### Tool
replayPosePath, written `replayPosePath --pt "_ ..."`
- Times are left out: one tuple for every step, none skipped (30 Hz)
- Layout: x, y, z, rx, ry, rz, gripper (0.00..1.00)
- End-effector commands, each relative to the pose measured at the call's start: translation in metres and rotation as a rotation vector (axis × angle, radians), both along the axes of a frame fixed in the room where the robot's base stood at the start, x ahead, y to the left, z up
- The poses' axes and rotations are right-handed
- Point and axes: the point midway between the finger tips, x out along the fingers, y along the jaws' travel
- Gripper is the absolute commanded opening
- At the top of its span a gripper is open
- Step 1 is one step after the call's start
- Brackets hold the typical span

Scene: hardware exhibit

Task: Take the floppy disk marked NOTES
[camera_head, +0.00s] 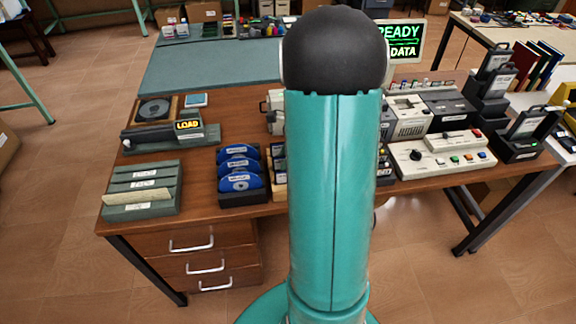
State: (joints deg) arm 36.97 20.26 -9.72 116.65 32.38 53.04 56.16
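My teal arm with its dark round joint fills the middle of the view; my gripper itself does not show. No marking that reads NOTES can be made out. Several blue disks with pale labels stand in a dark rack (243,199) on the wooden desk, left of my arm; their label words are too small to read. Dark items in a holder (279,186) beside that rack are partly hidden by my arm. Black disk-like pieces with pale labels (527,124) stand in dark holders at the right end of the desk.
On the wooden desk (222,117) a green sorter (143,205) stands at the front left, with a LOAD sign (188,125) behind it. Grey machines (441,155) with buttons crowd the right side. A lit READY DATA sign (403,50) stands behind. My arm hides the desk's middle.

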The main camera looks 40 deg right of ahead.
Motion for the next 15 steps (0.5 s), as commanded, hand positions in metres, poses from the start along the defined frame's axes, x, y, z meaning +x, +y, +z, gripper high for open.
replayPosePath --pt "-0.0001 -0.0001 0.0001 0.0 0.0 0.0 0.17" --pt "-0.0001 -0.0001 0.0001 0.0 0.0 0.0 0.11" --pt "-0.0001 -0.0001 0.0001 0.0 0.0 0.0 0.04" --pt "-0.0001 -0.0001 0.0001 0.0 0.0 0.0 0.0" --pt "-0.0001 -0.0001 0.0001 0.0 0.0 0.0 0.0" --pt "-0.0001 -0.0002 0.0002 0.0 0.0 0.0 0.0" --pt "-0.0001 -0.0002 0.0002 0.0 0.0 0.0 0.0" --pt "-0.0001 -0.0002 0.0002 0.0 0.0 0.0 0.0" --pt "-0.0001 -0.0002 0.0003 0.0 0.0 0.0 0.0" --pt "-0.0001 -0.0003 0.0003 0.0 0.0 0.0 0.0" --pt "-0.0001 -0.0003 0.0003 0.0 0.0 0.0 0.0" --pt "-0.0001 -0.0003 0.0003 0.0 0.0 0.0 0.0" --pt "-0.0001 -0.0003 0.0004 0.0 0.0 0.0 0.0" --pt "-0.0001 -0.0003 0.0009 -0.001 -0.001 0.0 0.0" --pt "0.0001 -0.0004 0.0023 -0.001 -0.001 0.001 0.0"
